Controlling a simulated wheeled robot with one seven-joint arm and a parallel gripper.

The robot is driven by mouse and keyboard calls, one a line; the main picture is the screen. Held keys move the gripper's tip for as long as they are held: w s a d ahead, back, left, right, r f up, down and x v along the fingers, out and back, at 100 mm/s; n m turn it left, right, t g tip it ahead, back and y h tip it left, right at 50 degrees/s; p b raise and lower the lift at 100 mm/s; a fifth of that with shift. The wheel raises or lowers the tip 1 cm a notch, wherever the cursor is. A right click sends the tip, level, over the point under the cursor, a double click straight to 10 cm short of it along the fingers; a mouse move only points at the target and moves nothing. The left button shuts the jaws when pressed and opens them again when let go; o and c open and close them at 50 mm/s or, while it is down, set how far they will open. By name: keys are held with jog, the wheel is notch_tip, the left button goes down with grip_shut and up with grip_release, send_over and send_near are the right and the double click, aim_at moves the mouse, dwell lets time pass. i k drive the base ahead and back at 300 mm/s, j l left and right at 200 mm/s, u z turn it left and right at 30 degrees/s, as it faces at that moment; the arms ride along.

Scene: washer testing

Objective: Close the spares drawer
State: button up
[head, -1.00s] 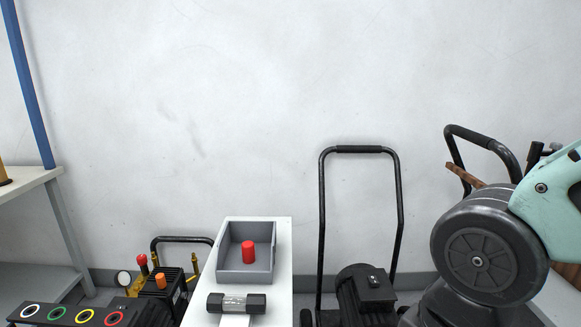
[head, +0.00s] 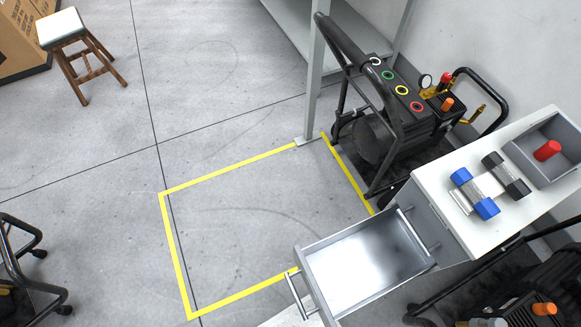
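The spares drawer (head: 366,266) is pulled well out of a white-topped cabinet (head: 437,184) at the lower right of the head view. It is a grey metal tray and looks empty inside. Its bar handle (head: 299,296) is on the front face, toward the lower left. Slide rails show between the drawer's back end and the cabinet. My gripper is not in view.
A blue-ended part (head: 474,194), a black-ended part (head: 506,175) and a grey bin with a red cylinder (head: 547,151) are on the cabinet top. A pressure washer (head: 385,120) stands behind. Yellow-taped floor (head: 250,230) left of the drawer is clear.

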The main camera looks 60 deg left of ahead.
aim_at(344, 271)
jog(key=k+j+u, duration=0.2)
jog(key=k+u, duration=0.2)
jog(key=k+j+u, duration=0.4)
jog(key=k, duration=0.2)
